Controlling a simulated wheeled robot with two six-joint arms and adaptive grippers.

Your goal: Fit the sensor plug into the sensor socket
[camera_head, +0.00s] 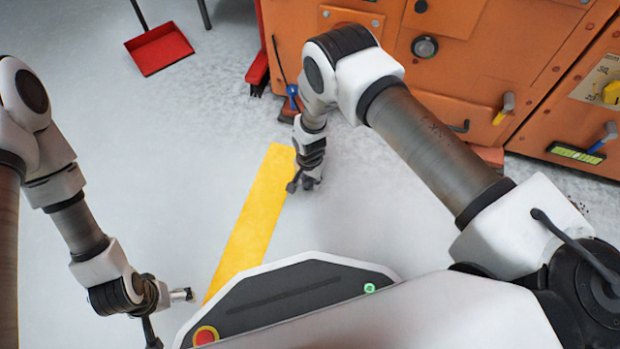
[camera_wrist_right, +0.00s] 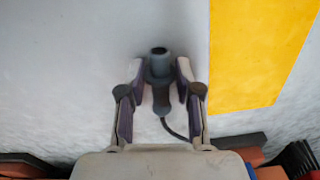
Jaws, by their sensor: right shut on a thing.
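The grey sensor plug (camera_wrist_right: 160,70) is held between the two fingers of my right gripper (camera_wrist_right: 160,82) in the right wrist view. Its dark round end points away from the palm, and a thin dark cable (camera_wrist_right: 174,130) trails back from it. In the head view my right gripper (camera_head: 303,184) hangs low beside the yellow floor stripe, and the plug is too small to make out there. My left gripper (camera_head: 170,318) is at the lower left, partly hidden, and its jaw state is unclear. I cannot pick out the sensor socket in either view.
An orange machine housing (camera_head: 480,75) with knobs and handles fills the upper right. A blue fitting (camera_head: 292,91) with a dark cable is at its left front. A red dustpan (camera_head: 159,49) lies at the upper left. The pale floor around the yellow stripe (camera_head: 250,225) is clear.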

